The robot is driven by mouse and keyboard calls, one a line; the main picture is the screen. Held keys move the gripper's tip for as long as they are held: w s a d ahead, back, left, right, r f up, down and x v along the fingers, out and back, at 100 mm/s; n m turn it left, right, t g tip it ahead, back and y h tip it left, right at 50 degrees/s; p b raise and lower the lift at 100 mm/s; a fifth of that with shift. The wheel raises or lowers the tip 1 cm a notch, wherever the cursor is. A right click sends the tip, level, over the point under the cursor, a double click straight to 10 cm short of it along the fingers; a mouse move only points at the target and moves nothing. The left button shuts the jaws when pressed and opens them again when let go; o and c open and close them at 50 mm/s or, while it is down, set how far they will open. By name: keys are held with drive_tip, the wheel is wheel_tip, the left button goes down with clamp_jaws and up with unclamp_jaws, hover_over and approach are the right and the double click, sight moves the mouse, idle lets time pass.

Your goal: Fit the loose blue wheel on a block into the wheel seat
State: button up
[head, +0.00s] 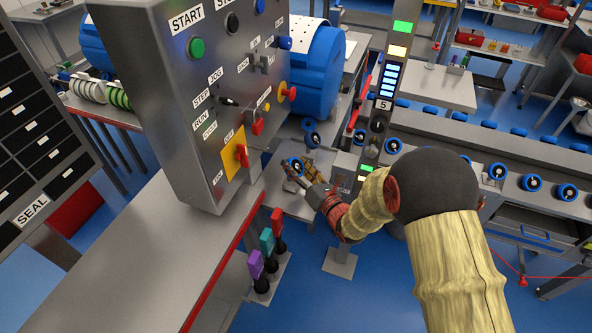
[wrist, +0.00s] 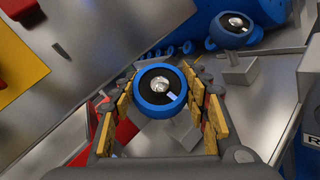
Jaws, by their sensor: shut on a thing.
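The loose blue wheel (wrist: 160,90), with a dark face and a bright metal hub, sits between the fingers of my gripper (wrist: 165,98) in the wrist view. The gripper is shut on it, with yellow finger pads at both sides. A grey block (wrist: 186,134) shows behind and below the wheel; I cannot tell whether they touch. In the head view the wheel (head: 296,165) is at my gripper (head: 300,170), over a small grey table. Another blue round part with a metal hub (wrist: 237,27) is at the upper right of the wrist view. I cannot make out an empty wheel seat.
A grey control cabinet (head: 222,100) with a red-handled switch stands close left of my gripper. A post with lights (head: 385,90) stands to the right. A conveyor (head: 480,165) with several blue wheels runs behind my arm. A second grey block (wrist: 240,72) lies beyond the wheel.

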drive_tip(key=shift+f, duration=0.25)
drive_tip(key=o, duration=1.6)
